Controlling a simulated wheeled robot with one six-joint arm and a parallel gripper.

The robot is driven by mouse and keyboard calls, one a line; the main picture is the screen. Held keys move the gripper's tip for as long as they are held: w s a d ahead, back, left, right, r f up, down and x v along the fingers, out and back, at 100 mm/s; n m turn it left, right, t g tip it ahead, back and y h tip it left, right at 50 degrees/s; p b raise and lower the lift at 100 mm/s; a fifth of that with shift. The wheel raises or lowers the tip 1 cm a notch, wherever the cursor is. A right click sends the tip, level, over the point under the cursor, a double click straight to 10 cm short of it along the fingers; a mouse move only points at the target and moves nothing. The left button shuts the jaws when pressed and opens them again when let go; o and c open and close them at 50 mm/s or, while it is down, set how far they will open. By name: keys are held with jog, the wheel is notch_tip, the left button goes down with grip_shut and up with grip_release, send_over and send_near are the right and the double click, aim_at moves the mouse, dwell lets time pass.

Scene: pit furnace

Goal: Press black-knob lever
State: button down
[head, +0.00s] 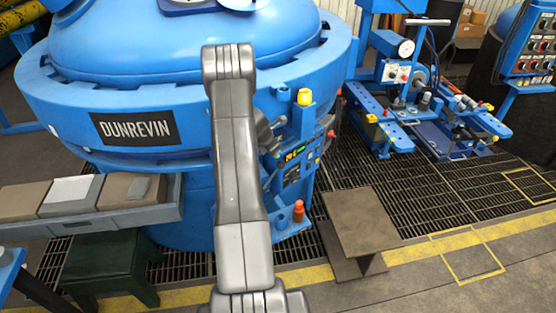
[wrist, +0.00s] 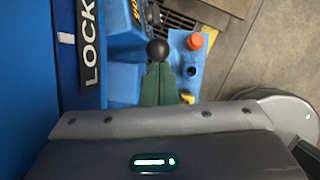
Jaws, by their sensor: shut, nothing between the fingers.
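The black knob (wrist: 157,52) shows as a round ball in the wrist view, in front of the blue panel housing. My gripper (wrist: 157,70) shows as two dark green fingers, shut and empty, with their tips right at the knob's lower edge. I cannot tell whether they touch it. The lever's shaft is hidden. In the head view, my grey arm covers part of the blue control panel (head: 294,150) on the furnace's side, and I cannot make out the black knob there.
An orange-red knob (head: 298,208) stands on a blue ledge below the panel; it also shows in the wrist view (wrist: 196,41). A LOCK sign (wrist: 90,45) is left of the knob. A brown stand (head: 362,220) is on the floor to the right.

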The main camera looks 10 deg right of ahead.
aim_at(281, 163)
jog(key=v, duration=0.6)
jog(key=shift+a+r+b, duration=0.25)
jog(key=shift+r+b, duration=0.1)
jog(key=p+x, duration=0.1)
jog(key=x, duration=1.1)
jog(key=shift+s+d+p, duration=0.1)
jog(key=shift+p, duration=0.3)
